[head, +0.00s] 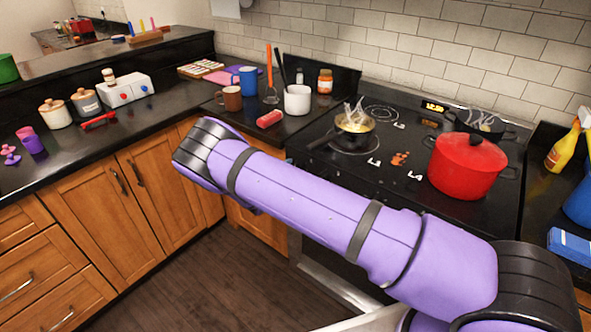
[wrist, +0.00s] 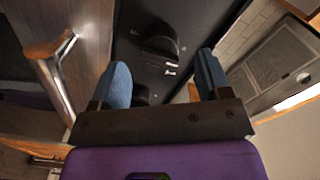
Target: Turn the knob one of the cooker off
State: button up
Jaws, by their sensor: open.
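The cooker (head: 418,145) has a black top and stands at the right of the head view. My arm crosses in front of it, and its front knobs are hidden there. In the wrist view a black knob (wrist: 160,45) sits on the dark front panel (wrist: 190,22), ahead of my gripper and between its fingertips in the picture. A second dark knob (wrist: 142,94) shows lower, partly hidden close to the gripper. My gripper (wrist: 163,68) is open and empty, with blue-grey fingers apart on either side. No contact with a knob is visible. I cannot tell which knob is knob one.
A metal bar handle (wrist: 62,80) on a wooden front is left of my gripper. On the cooker stand a red pot (head: 466,165) and a small pan (head: 354,123) with steaming contents.

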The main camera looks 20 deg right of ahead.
jog(key=v, duration=0.7)
jog(key=shift+s+a, duration=0.2)
